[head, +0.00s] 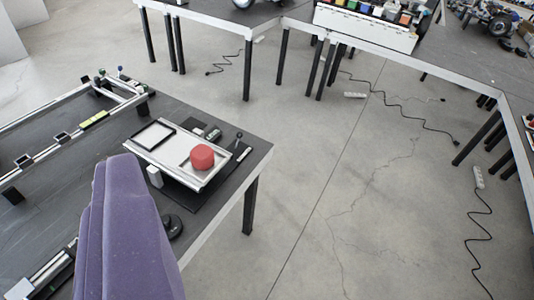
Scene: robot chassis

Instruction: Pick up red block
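The red block (202,157) is a small, rounded red piece. It sits on the right part of a light grey tray (180,176) on the dark table at the left. A large purple, fabric-like shape (128,235) stands in the lower left foreground and hides part of the table; I cannot tell what it is. The red block lies to the right of and above this shape in the picture, with a visible gap between them. No gripper fingers can be made out in the head view.
The dark table (60,190) carries metal rails, a black-framed panel (154,136) and small devices near the tray. Open concrete floor (330,180) lies to the right. Cables and power strips (479,178) lie on it. More tables stand at the back, one with a bin of coloured items (365,28).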

